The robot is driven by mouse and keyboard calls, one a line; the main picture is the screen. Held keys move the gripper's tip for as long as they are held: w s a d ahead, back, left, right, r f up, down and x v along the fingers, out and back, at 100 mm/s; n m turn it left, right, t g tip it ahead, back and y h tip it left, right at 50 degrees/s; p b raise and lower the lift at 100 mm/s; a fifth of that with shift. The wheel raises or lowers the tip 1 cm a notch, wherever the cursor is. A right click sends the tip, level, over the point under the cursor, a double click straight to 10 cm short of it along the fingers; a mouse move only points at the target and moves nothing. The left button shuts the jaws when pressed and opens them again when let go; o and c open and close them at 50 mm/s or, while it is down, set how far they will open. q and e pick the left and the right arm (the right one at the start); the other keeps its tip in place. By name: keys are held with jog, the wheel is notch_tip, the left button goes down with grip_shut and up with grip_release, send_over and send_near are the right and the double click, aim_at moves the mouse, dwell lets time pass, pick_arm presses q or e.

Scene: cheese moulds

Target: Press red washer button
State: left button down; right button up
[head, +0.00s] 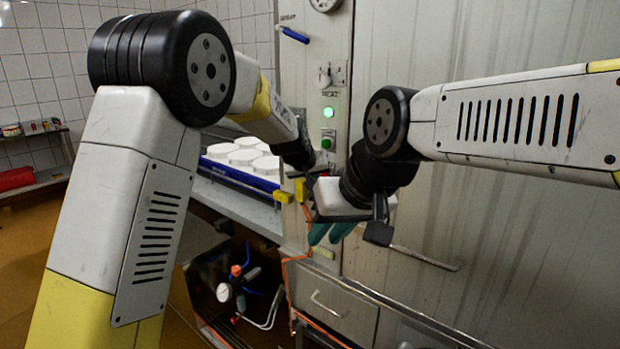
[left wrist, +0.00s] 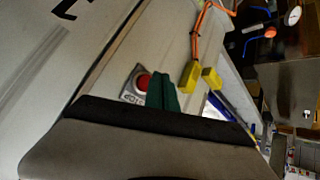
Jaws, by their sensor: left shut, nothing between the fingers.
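The red button (left wrist: 143,82) shows in the left wrist view on a small grey labelled plate. My left gripper (left wrist: 163,80) has its dark green fingers shut and empty, right beside the red button in that view. I cannot tell whether they touch the button or its plate. In the head view the left hand is in front of the washer's control strip, and the red button is hidden there. A green button (head: 327,143) and a lit green lamp (head: 328,112) show above. My right gripper (head: 330,234) points down in front of the strip, with its teal fingers apart and empty.
White moulds (head: 243,157) sit in a blue tray on the counter at left. Yellow blocks (head: 283,197) and an orange cable (head: 285,270) are close to both hands. A bar handle (head: 425,257) sticks out of the steel door at right.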

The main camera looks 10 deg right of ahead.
pick_arm(q)
jog(key=shift+w+d, duration=0.1)
jog(key=shift+d, duration=0.05)
dwell(0.7)
jog(key=shift+w+d, duration=0.15)
jog(key=shift+d, duration=0.05)
jog(key=shift+w+d, duration=0.3)
jog(key=shift+d, duration=0.1)
dwell(0.8)
jog(key=shift+a, duration=0.1)
jog(key=shift+s+a, duration=0.55)
jog(key=shift+a, duration=0.1)
jog(key=shift+s+a, duration=0.8)
jog(key=shift+a, duration=0.2)
jog(key=shift+s+a, duration=0.75)
jog(key=shift+a, duration=0.2)
